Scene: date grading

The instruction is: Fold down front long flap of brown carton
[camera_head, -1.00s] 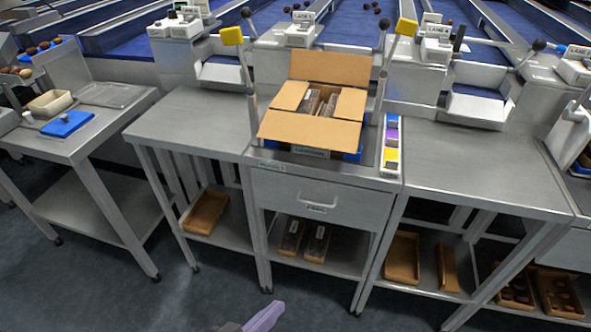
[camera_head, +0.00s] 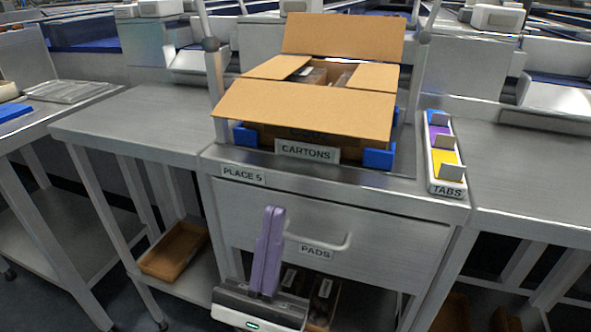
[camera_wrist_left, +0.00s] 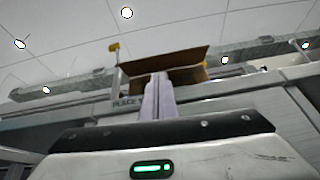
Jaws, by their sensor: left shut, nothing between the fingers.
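The brown carton (camera_head: 318,138) stands on the bench behind the CARTONS label, between blue corner blocks. Its front long flap (camera_head: 305,108) sticks out toward me and slopes down a little. The back long flap (camera_head: 343,38) stands up, and the two short side flaps lie inward over dark packs inside. My left gripper (camera_head: 273,212) is shut and empty, its purple fingers pointing up in front of the drawer, below the carton and apart from it. In the left wrist view the fingers (camera_wrist_left: 158,95) point toward the carton flap (camera_wrist_left: 165,62) above. My right gripper is not in view.
A drawer with a PADS label (camera_head: 316,251) lies behind my left gripper. A TABS holder (camera_head: 443,190) with coloured tabs stands right of the carton. Upright posts (camera_head: 214,80) flank the carton. Bare bench tops lie to both sides.

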